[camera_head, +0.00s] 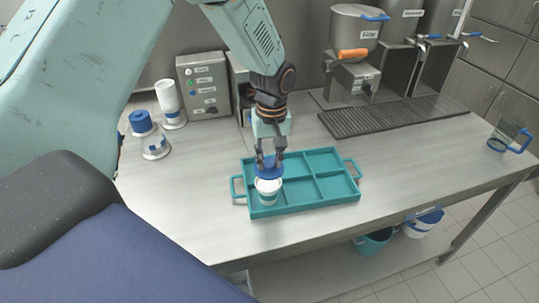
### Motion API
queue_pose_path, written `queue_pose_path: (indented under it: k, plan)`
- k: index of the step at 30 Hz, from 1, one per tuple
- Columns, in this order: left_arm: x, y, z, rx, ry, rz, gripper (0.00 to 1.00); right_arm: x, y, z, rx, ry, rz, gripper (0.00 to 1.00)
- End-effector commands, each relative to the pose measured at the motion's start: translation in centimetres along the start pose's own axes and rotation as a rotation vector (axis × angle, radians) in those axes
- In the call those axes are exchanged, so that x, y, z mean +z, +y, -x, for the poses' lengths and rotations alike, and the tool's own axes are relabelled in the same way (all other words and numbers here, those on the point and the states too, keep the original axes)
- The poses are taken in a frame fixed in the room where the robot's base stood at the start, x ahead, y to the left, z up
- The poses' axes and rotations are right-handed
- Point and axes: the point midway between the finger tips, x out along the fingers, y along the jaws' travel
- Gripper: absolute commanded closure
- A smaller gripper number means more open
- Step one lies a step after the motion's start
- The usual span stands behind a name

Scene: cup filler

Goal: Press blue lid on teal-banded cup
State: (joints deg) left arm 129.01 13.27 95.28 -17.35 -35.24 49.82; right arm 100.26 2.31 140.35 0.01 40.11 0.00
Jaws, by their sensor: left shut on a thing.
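My left gripper (270,162) points down over the tray and is shut on a blue lid (268,173). A white cup (267,187) with a teal band low on its side stands upright in the front-left part of the teal tray (312,209). The lid is right over the cup's mouth and hides part of its rim. I cannot tell whether the lid is seated or only just above or touching the rim. My right gripper is not in view.
A blue lid stack (141,121), a white cup stack (167,95) and a control box (204,87) stand at the back left. A filler (355,40) stands behind a drip grate (395,115). A clear jug (506,136) is at right. The steel counter's front is clear.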

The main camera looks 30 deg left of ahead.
Motion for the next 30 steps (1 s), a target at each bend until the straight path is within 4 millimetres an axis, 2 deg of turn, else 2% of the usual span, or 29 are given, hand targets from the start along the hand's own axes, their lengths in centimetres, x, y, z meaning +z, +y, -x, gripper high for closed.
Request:
queue_pose_path:
  k: [1, 7, 15, 30]
  plan:
    - [0.0, 0.0, -0.9, 0.000, 0.000, 0.001, 0.87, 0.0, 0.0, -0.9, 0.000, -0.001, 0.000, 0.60]
    - [-0.2, 0.1, -2.5, 0.000, 0.000, 0.001, 0.87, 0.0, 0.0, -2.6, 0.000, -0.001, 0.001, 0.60]
    - [-0.4, 0.2, -4.3, 0.000, 0.000, 0.002, 0.87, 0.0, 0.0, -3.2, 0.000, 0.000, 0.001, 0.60]
    - [-0.4, 0.2, -4.6, 0.001, 0.000, 0.001, 0.87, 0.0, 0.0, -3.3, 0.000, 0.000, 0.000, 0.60]
